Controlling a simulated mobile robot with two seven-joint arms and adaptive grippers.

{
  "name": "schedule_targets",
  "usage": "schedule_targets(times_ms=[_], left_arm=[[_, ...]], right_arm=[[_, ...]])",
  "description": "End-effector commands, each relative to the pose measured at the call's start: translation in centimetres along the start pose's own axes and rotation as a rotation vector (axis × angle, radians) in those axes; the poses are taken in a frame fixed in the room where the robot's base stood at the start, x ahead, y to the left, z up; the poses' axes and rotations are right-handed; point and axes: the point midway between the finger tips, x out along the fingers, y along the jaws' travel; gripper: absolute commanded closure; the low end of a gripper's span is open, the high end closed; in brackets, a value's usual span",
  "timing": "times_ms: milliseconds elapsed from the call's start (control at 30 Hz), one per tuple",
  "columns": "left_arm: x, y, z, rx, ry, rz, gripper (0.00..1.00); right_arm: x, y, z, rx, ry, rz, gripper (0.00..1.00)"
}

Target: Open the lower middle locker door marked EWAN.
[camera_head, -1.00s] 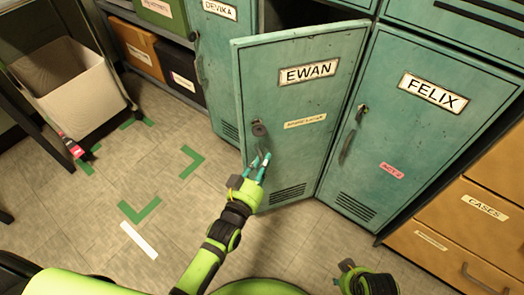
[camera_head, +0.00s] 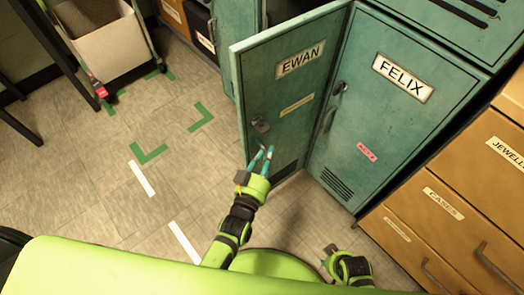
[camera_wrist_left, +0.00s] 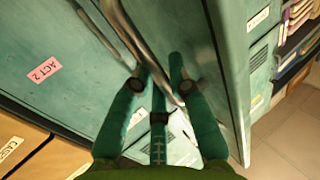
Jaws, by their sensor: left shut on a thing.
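The teal EWAN door (camera_head: 285,95) stands ajar in the head view, swung out with its free edge at the left and its hinge side beside the FELIX door (camera_head: 385,100). Its lock plate (camera_head: 261,125) is above my left gripper (camera_head: 261,158). My left gripper is shut on the door's handle, which the fingers mostly hide in the head view. In the left wrist view the metal handle (camera_wrist_left: 140,52) runs down between the fingers (camera_wrist_left: 160,88). My right gripper (camera_head: 331,250) is low, apart from the doors; its fingers are too small to read.
The FELIX door is shut. Wooden drawers (camera_head: 440,215) stand at the right. A cloth-sided cart (camera_head: 105,45) is at the upper left. The floor (camera_head: 80,190) left of the door is clear, with green corner marks (camera_head: 150,153) and white strips.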

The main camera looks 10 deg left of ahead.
Motion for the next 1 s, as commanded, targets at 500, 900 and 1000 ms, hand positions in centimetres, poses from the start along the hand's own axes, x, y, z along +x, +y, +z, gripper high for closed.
schedule_targets(times_ms=[500,900,1000], left_arm=[[0.05,0.42,-0.04,0.003,0.001,0.011,1.00],[0.02,0.33,-0.02,0.001,0.001,0.009,0.57],[-0.24,0.32,0.03,0.001,0.000,0.009,0.57]], right_arm=[[0.07,0.04,-0.04,-0.001,0.004,0.001,0.60],[0.07,0.03,-0.08,-0.001,0.004,0.001,0.60],[0.07,0.00,-0.27,-0.002,0.008,0.000,0.60]])
